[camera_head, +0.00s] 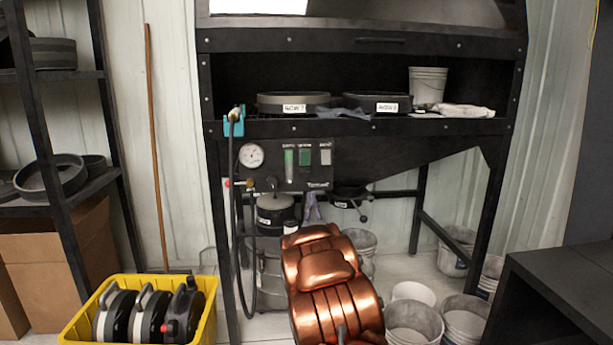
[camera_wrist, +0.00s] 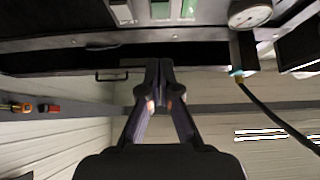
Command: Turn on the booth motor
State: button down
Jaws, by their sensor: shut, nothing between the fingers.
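The black booth control panel (camera_head: 290,172) hangs under the booth's shelf in the head view. It carries a round white gauge (camera_head: 251,155), a lit green strip (camera_head: 289,165), a green switch-like block (camera_head: 305,157) and a pale block (camera_head: 325,157). Their labels are too small to read surely. In the wrist view the panel is upside down at the top edge, with the gauge (camera_wrist: 250,13) and a green block (camera_wrist: 188,9) partly cut off. My gripper (camera_wrist: 160,78) is shut and empty, its fingertips apart from the panel. My copper arm hides the area below the panel.
The booth shelf (camera_head: 350,127) holds two labelled sieves, a bucket and cloths. A black hose (camera_head: 236,220) hangs left of the panel. A yellow crate (camera_head: 70,335) with reels stands left, buckets (camera_head: 415,322) right of my arm, and a dark cabinet (camera_head: 560,285) far right.

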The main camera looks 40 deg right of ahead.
aim_at(305, 161)
jog(key=shift+w, duration=0.1)
jog(key=shift+w+d+f+b+x, duration=0.3)
jog(key=shift+b+x, duration=0.5)
jog(key=shift+x, duration=1.3)
jog(key=shift+w+d+f+b+x, duration=0.15)
jog(key=shift+f+b+x, duration=0.5)
jog(key=shift+x, duration=1.5)
jog(key=shift+w+d+f+b+x, duration=0.15)
jog(key=shift+b+x, duration=0.85)
jog(key=shift+x, duration=1.1)
jog(key=shift+w, duration=0.1)
jog(key=shift+w+d+r+t+p, duration=0.1)
jog(key=shift+w+t+p, duration=0.15)
jog(key=shift+t+p, duration=0.1)
jog(key=shift+s, duration=0.1)
